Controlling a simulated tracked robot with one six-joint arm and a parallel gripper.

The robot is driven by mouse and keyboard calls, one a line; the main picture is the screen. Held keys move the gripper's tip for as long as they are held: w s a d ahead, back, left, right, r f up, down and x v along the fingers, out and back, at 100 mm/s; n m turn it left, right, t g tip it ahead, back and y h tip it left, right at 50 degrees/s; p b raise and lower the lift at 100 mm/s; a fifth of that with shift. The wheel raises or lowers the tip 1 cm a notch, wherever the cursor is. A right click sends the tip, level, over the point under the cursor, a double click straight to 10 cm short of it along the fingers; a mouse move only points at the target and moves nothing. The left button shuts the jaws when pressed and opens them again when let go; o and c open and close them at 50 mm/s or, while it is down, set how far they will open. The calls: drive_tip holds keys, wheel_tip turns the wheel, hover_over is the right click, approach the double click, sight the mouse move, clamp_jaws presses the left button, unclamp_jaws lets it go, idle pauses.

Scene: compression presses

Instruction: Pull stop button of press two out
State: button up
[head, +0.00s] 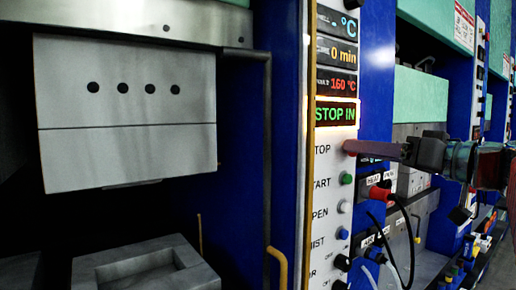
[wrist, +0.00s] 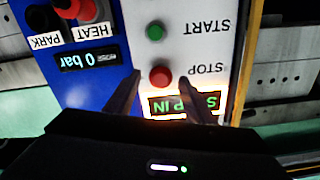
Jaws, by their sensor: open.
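The red stop button (head: 349,147) sits on the white control panel beside the label STOP. The display (head: 335,114) above it reads STOP IN in green. My gripper (head: 372,150) reaches in from the right, its fingertips close to the button. In the upside-down wrist view, the red button (wrist: 160,76) shows between the two dark fingertips of my gripper (wrist: 160,84). The fingers are apart, one on each side. I cannot tell whether either finger touches the button.
A green START button (wrist: 156,31) is next to the stop button. Further buttons run down the panel (head: 322,200).

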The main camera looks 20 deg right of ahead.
drive_tip(key=shift+w+a, duration=0.15)
drive_tip(key=shift+w, duration=0.2)
clamp_jaws()
idle(0.5)
